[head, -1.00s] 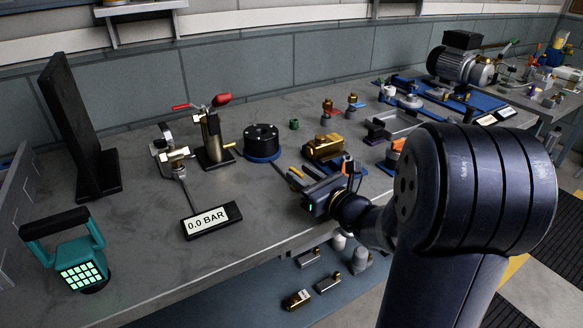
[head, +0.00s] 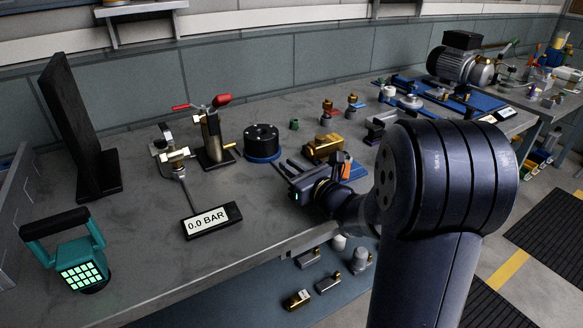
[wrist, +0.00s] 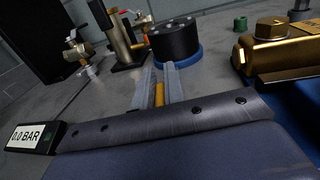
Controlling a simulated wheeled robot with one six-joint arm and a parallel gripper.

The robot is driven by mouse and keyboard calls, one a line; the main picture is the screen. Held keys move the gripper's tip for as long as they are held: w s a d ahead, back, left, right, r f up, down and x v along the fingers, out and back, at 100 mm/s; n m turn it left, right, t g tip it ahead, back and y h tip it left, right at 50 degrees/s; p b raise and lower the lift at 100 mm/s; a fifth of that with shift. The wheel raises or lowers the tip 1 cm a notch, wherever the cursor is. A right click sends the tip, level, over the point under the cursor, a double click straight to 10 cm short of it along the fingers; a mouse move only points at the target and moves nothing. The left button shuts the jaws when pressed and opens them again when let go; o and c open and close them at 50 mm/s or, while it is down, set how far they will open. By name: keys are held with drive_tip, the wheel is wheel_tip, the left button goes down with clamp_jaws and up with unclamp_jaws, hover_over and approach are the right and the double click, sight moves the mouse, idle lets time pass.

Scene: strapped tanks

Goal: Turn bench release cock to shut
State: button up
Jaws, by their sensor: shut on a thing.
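A pump-like post with red-tipped levers (head: 212,135) stands on a black base at the back of the bench. Left of it is a small silver and brass fitting with a handle (head: 172,154), joined by a line to the gauge reading 0.0 BAR (head: 211,220). I cannot tell for certain which part is the release cock. My gripper (head: 287,170) is low over the bench, right of the gauge and apart from both fittings. In the wrist view its two grey fingers (wrist: 158,80) are shut on a small yellow piece (wrist: 159,95), mostly hidden by the gripper.
A black cylinder on a blue base (head: 262,142) is just beyond my fingers. A brass block (head: 323,148) is to their right. A teal lamp (head: 75,255) and an upright black panel (head: 75,125) stand at left. The bench is clear around the gauge.

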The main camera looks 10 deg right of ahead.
drive_tip(key=shift+b, duration=0.3)
clamp_jaws()
drive_tip(key=shift+f+m+h+b, duration=0.2)
drive_tip(key=shift+m+h+b, duration=0.25)
drive_tip(key=shift+b, duration=0.55)
drive_tip(key=shift+m+t+h+b, duration=0.25)
drive_tip(key=shift+t+h+b, duration=0.15)
drive_tip(key=shift+h+b, duration=0.25)
drive_tip(key=shift+d+r, duration=0.15)
drive_tip(key=shift+r, duration=0.05)
drive_tip(key=o, duration=0.7)
unclamp_jaws()
drive_tip(key=shift+c, duration=0.2)
